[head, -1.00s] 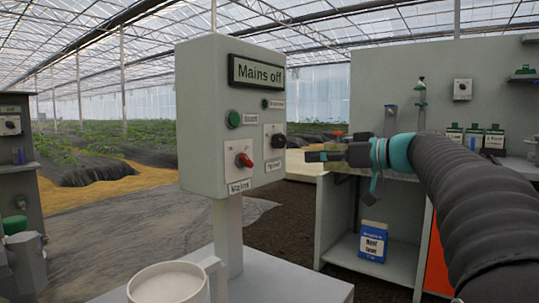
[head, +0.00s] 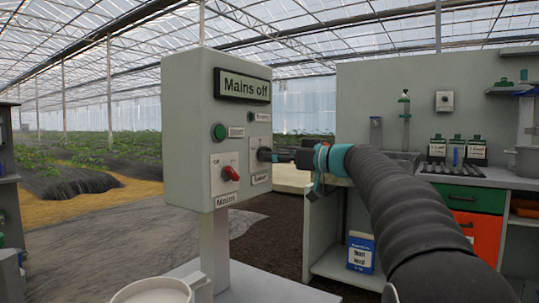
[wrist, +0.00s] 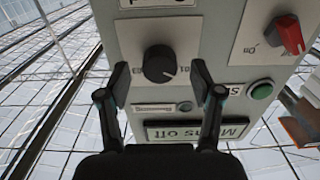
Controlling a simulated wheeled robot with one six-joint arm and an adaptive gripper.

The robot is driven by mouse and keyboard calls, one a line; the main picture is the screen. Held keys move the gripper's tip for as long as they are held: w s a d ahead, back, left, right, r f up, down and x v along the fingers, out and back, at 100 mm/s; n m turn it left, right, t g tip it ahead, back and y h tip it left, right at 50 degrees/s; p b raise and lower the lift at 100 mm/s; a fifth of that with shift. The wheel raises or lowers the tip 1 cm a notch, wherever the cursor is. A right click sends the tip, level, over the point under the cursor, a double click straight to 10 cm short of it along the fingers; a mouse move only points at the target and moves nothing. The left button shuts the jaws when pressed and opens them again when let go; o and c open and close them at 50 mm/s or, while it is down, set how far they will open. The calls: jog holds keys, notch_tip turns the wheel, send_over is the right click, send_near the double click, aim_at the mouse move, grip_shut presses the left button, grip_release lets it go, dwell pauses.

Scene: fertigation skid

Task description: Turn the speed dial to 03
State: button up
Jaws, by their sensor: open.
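The grey control box (head: 190,140) stands on a post, and its display (head: 242,86) reads "Mains off". The black speed dial (wrist: 159,63) sits on a white plate, with small number marks around it; its exact setting is hard to read. In the head view the dial (head: 264,154) is partly hidden by my gripper (head: 280,155). In the wrist view, which is upside down, my open gripper (wrist: 159,74) has one finger on each side of the dial, with gaps showing; I cannot tell the depth.
The red mains switch (head: 231,173) is left of and below the dial, with the green start button (head: 219,131) above it. A white round container (head: 152,291) stands in front of the box. A bench with drawers (head: 472,198) is at the right.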

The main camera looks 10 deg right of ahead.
jog(key=shift+x, duration=1.15)
jog(key=c, duration=1.1)
jog(key=shift+m, duration=0.3)
jog(key=shift+r+m+p, duration=0.1)
jog(key=shift+m+p, duration=1.95)
jog(key=shift+m, duration=3.8)
jog(key=shift+r+m+p, duration=0.15)
jog(key=shift+m+p, duration=1.9)
jog(key=shift+m, duration=3.8)
jog(key=shift+f, duration=0.1)
